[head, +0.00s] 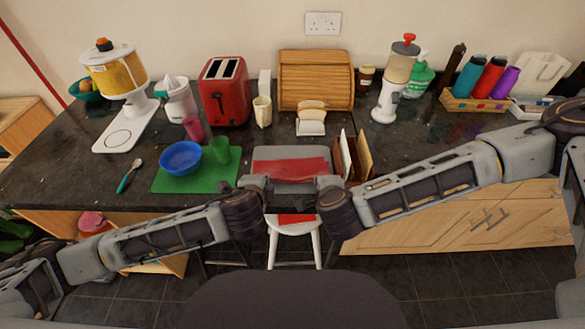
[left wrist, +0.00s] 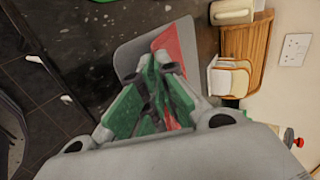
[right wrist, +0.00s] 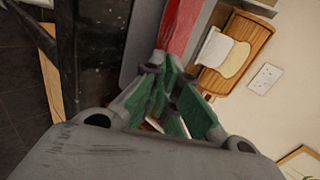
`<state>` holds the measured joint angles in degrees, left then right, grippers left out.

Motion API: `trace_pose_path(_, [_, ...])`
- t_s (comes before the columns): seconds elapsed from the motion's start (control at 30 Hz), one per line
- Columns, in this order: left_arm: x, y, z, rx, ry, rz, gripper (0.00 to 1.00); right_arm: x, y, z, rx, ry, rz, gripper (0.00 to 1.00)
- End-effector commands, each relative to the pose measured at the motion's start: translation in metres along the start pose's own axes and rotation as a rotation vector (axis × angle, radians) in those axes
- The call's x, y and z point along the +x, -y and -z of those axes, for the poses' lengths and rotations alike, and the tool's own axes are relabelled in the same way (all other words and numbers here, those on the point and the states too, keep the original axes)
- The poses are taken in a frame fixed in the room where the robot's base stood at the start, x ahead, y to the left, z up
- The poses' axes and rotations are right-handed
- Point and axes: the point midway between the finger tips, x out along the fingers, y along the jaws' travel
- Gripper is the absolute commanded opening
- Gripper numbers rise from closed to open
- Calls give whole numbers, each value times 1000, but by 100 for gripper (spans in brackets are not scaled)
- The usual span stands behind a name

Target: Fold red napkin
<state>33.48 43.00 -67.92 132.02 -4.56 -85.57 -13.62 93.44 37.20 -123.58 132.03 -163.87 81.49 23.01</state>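The red napkin (head: 290,168) lies on a grey board (head: 290,153) at the counter's front edge. It also shows in the left wrist view (left wrist: 184,45) and the right wrist view (right wrist: 182,25). My left gripper (head: 268,182) is at the napkin's near left part, its fingertips together on the cloth. My right gripper (head: 324,184) is at the near right part, its fingertips also together at the cloth. The fingers partly hide the napkin's near edge and corners. A second red patch (head: 296,219) shows lower, over the white stool; I cannot tell whether it is napkin.
An upright rack (head: 355,158) stands close to my right gripper. A bread plate (head: 310,128) and red toaster (head: 224,90) are behind. A white stool (head: 293,229) stands below.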

Motion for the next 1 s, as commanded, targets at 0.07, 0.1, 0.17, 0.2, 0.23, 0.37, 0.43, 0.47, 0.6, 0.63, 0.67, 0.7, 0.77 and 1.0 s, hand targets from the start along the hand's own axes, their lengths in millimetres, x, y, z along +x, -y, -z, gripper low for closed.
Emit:
trace_pose_path(0.07, [0, -1, 0, 0, 0, 5, 0, 1, 1, 1, -1, -1, 7, 0])
trace_pose_path(0.1, [0, -1, 0, 0, 0, 7, 0, 1, 0, 2, -2, -3, 8, 0])
trace_pose_path(0.17, [0, -1, 0, 0, 0, 9, 0, 1, 0, 3, -3, -5, 11, 0])
trace_pose_path(0.2, [0, -1, 0, 0, 0, 10, 0, 2, 0, 4, -2, -5, 13, 0])
trace_pose_path(0.23, [0, -1, 0, 0, 0, 11, 0, 2, 0, 4, -1, -6, 14, 0])
trace_pose_path(0.37, [0, -1, 0, 0, -1, 13, 0, 2, 0, 5, -1, -8, 15, 0])
trace_pose_path(0.43, [0, -1, 0, 0, -1, 14, 0, 2, 0, 5, -1, -8, 15, 0])
trace_pose_path(0.47, [0, -1, 0, 0, -1, 14, 0, 2, 0, 5, -1, -8, 15, 0])
trace_pose_path(0.6, [0, -1, 0, 0, -1, 14, 0, 2, 0, 5, -1, -8, 15, 0])
trace_pose_path(0.63, [0, -1, 0, 0, -1, 14, 0, 2, 0, 5, -1, -8, 15, 0])
trace_pose_path(0.67, [0, -1, 0, 0, -1, 14, 0, 2, 0, 5, -1, -8, 15, 0])
trace_pose_path(0.7, [0, -1, 0, 0, -1, 14, 7, 2, 0, 5, -1, -8, 15, 6])
trace_pose_path(0.77, [0, -1, 0, 0, -1, 13, 15, 2, 0, 5, -1, -8, 15, 14])
trace_pose_path(1.0, [0, -1, 0, 0, -1, 13, 39, 2, 0, 5, -1, -8, 15, 39])
